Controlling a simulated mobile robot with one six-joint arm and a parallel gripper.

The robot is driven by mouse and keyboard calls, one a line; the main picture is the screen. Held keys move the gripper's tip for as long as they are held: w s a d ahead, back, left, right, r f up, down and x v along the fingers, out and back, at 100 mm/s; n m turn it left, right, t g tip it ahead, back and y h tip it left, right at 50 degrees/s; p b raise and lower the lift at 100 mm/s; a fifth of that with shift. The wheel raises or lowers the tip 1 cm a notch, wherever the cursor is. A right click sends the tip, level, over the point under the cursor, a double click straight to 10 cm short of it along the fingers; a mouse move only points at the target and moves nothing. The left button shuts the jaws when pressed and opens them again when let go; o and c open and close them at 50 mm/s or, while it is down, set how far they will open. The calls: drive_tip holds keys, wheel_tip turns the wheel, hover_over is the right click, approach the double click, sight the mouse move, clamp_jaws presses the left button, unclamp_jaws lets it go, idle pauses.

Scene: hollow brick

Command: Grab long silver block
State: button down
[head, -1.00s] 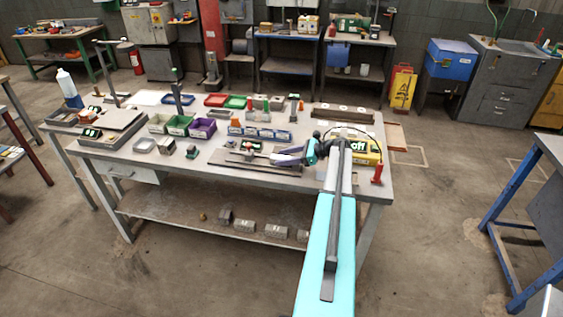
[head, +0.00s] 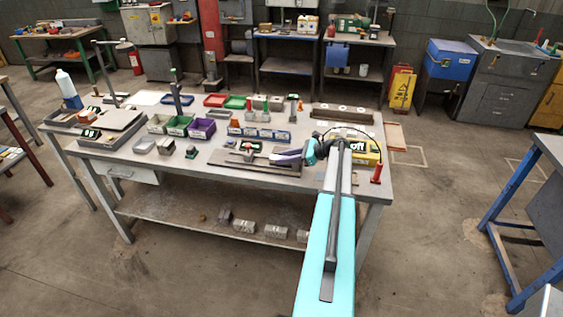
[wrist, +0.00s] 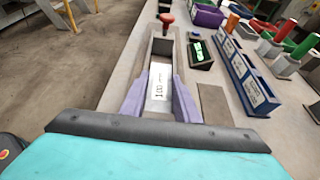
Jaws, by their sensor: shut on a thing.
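The long silver block (wrist: 159,88) shows in the wrist view as a bright metal bar with dark printed markings. It lies between the two purple fingers of my gripper (wrist: 158,100), which is shut on it. The block's near end is hidden by my gripper body. In the head view my gripper (head: 276,158) is over the front middle of the workbench, at a long dark fixture.
The fixture (wrist: 162,46) has a red knob (wrist: 167,18) at its far end. A small green display (wrist: 197,52) and a blue rack (wrist: 245,75) stand to its right. In the head view, a yellow device (head: 366,152) and a red post (head: 377,173) are near my arm.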

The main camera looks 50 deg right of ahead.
drive_tip(key=shift+r, duration=0.1)
wheel_tip(320, 180, up, 10)
drive_tip(key=p, duration=0.5)
idle(0.8)
drive_tip(key=shift+s, duration=0.1)
